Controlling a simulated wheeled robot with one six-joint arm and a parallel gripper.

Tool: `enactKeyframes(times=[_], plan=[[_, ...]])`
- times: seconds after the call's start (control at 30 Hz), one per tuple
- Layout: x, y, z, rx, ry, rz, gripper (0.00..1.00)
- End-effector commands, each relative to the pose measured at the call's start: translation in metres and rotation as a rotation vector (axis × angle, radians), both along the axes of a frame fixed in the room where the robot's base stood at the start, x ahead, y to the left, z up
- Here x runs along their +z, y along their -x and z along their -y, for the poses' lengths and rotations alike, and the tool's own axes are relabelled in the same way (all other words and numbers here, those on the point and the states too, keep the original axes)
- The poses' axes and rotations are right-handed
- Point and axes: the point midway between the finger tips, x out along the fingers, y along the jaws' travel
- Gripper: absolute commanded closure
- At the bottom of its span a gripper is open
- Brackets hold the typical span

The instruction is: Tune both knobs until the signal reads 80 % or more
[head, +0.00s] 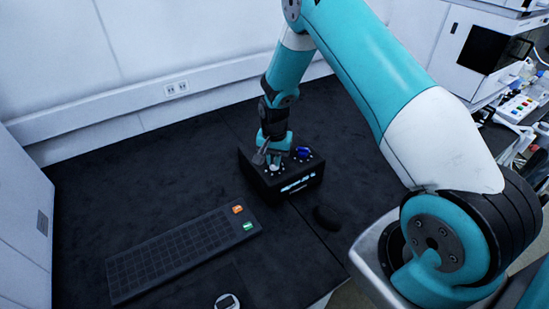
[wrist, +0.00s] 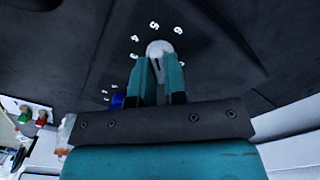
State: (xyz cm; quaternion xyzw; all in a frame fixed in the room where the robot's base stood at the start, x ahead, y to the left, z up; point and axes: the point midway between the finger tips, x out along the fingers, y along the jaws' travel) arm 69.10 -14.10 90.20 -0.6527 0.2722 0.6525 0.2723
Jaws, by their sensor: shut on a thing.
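The black control box (head: 297,188) stands on the dark bench, with a lit text strip on its front that is too small to read. My gripper (head: 273,160) points down over the left part of its top. In the wrist view my gripper (wrist: 160,70) is shut on the white knob (wrist: 160,46). Printed digits curve around this knob. The blue knob (head: 303,152) is on the right part of the box top, apart from my gripper. A bit of the blue knob (wrist: 117,101) shows beside the fingers in the wrist view.
A dark gridded board (head: 180,257) lies in front and to the left, with an orange block (head: 237,209) and a green block (head: 248,226) at its right end. A small black object (head: 327,217) lies before the box. A wall stands behind.

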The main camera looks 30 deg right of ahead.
Motion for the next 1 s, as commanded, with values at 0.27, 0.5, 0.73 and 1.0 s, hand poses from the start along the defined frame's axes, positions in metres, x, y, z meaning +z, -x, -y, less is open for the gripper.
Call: enactKeyframes(times=[0.27,0.5,0.73,1.0], plan=[[-0.0006,-0.0001,-0.0001,0.045,0.000,0.000,1.00],[-0.0014,-0.0002,-0.0001,0.192,0.000,0.000,1.00],[-0.0015,-0.0001,-0.0001,0.388,0.000,0.000,1.00],[-0.0006,-0.0001,-0.0001,0.597,0.000,0.000,1.00]])
